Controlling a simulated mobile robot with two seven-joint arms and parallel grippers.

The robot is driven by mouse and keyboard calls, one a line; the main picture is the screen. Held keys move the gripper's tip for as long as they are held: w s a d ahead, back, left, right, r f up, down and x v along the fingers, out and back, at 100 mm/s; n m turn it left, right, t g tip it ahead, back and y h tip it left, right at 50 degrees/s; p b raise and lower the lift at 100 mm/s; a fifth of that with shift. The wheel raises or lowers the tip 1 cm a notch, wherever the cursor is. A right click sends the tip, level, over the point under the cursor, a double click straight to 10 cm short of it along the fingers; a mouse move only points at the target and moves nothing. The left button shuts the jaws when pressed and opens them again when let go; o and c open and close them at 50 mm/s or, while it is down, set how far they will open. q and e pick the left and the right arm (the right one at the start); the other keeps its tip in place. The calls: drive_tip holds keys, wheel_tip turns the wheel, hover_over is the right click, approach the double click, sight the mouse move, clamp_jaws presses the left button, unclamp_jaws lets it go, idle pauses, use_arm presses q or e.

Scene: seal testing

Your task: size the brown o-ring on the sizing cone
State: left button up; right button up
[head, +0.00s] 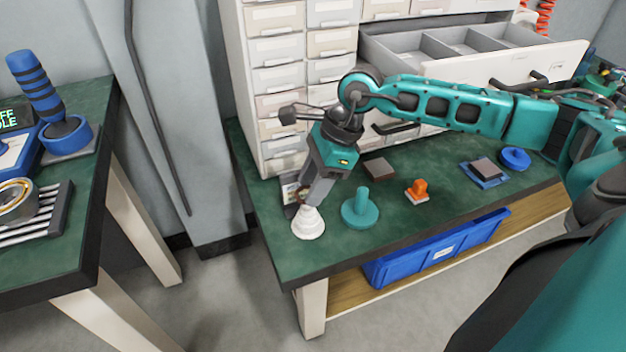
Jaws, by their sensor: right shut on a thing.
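The white stepped sizing cone (308,226) stands upright near the front left corner of the green-topped bench. My right gripper (311,203) comes down, tilted, right over the cone, with its fingertips at the cone's top. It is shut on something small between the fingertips. The brown o-ring cannot be made out there; the fingers and the small scale hide it. I cannot tell whether the fingertips touch the cone. My left gripper is not in view.
A teal peg on a round base (361,211) stands just right of the cone. Further right are a dark brown block (379,168), an orange piece (417,190) and a blue disc (515,158). Drawers stand behind, one open (510,66). A blue bin (437,250) sits below.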

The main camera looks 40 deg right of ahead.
drive_tip(key=shift+f+b, duration=1.6)
drive_tip(key=shift+f, duration=0.85)
drive_tip(key=o, duration=1.1)
drive_tip(key=shift+c, duration=0.2)
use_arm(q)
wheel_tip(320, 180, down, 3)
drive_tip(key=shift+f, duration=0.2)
use_arm(e)
drive_tip(key=shift+r+p, duration=0.35)
drive_tip(key=shift+r, duration=0.15)
use_arm(q)
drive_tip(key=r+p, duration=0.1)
drive_tip(key=p, duration=0.1)
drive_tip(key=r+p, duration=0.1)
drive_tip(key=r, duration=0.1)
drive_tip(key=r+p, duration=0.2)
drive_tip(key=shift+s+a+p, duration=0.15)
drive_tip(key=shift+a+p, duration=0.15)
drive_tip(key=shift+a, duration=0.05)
use_arm(e)
wheel_tip(320, 180, up, 8)
